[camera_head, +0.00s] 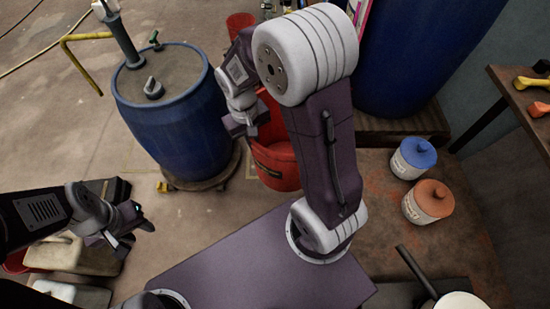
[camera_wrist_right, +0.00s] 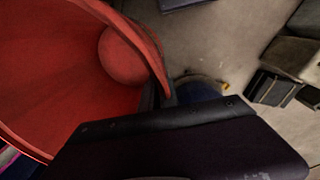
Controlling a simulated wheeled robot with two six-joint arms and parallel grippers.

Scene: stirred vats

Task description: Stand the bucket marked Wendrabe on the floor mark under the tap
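A red bucket (camera_head: 277,170) with a dark band and unreadable marking stands out behind my right arm, just right of the blue vat, and is partly hidden by that arm. My right gripper (camera_head: 246,124) is at its upper left. In the right wrist view a red bucket's open inside (camera_wrist_right: 60,70) fills the left, its rim close to the dark gripper part; whether the fingers are shut on it is unclear. A second red bucket (camera_head: 240,24) is farther back. My left gripper (camera_head: 133,226) is low at the left, away from the buckets; its finger gap is unclear. I cannot make out the tap or floor mark for certain.
A blue vat (camera_head: 178,125) on a round base has a bent yellow pipe (camera_head: 82,37) beside it. A larger blue vat (camera_head: 415,50) is at the back. White pots with blue (camera_head: 412,162) and orange (camera_head: 428,207) lids stand right. Pale canisters (camera_head: 58,254) lie near my left gripper.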

